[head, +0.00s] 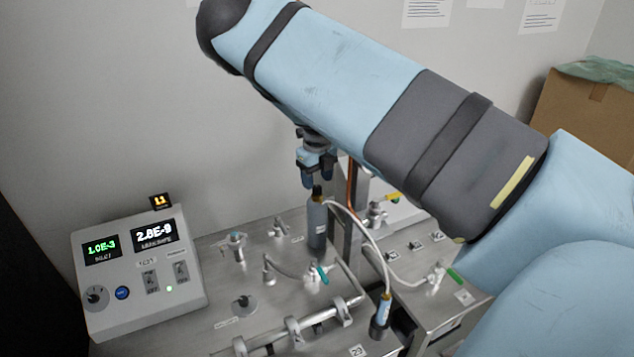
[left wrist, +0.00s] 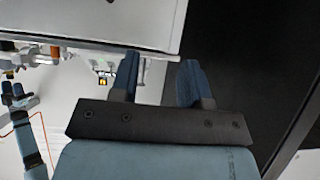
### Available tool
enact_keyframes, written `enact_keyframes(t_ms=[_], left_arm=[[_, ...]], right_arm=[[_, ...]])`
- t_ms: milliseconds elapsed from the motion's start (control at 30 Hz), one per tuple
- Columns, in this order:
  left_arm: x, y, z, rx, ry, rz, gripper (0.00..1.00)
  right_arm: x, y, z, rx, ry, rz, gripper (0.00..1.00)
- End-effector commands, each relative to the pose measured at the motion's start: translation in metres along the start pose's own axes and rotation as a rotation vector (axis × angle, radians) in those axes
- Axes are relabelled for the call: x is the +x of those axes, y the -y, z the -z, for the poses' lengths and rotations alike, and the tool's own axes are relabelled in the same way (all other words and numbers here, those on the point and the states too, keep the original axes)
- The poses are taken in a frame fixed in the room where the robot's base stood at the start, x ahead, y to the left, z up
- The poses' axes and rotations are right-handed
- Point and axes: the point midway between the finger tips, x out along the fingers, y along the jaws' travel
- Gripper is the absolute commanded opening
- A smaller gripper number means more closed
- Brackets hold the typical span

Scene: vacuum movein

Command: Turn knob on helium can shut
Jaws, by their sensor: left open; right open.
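The helium can is most likely the slim grey cylinder (head: 316,226) standing upright on the metal bench in the head view. A dark knob (head: 317,192) sits on its top. My right gripper (head: 317,179) points down just above the knob, with its fingertips close to it. It is open, and I cannot tell whether it touches the knob. My left gripper (left wrist: 160,62) is open and empty in the left wrist view, away from the can. It is not in the head view.
A control box (head: 140,275) with lit displays stands at the left. Small valves and pipes (head: 300,328) cover the metal bench (head: 215,262). A blue-handled probe (head: 382,312) on a white hose stands right of the can. A cardboard box (head: 585,120) is at the back right.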

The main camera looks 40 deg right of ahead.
Motion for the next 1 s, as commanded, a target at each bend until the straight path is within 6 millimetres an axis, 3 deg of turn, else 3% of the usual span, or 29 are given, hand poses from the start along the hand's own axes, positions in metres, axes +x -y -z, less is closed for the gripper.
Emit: enact_keyframes(t_ms=[200, 533, 767, 1000], left_arm=[[-0.005, -0.001, 0.007, -0.003, 0.000, 0.002, 0.43], [-0.004, 0.000, 0.009, -0.004, -0.005, 0.004, 0.43], [-0.002, 0.001, 0.013, -0.003, -0.012, 0.005, 0.43], [-0.001, 0.001, 0.010, -0.003, -0.011, 0.005, 0.43]], right_arm=[[0.025, 0.000, 0.000, 0.000, 0.000, -0.002, 0.55], [0.031, 0.000, 0.000, 0.000, 0.001, 0.000, 0.55], [0.030, 0.000, 0.000, 0.000, 0.001, 0.000, 0.06], [0.031, 0.000, 0.000, -0.014, 0.001, 0.000, 0.06]])
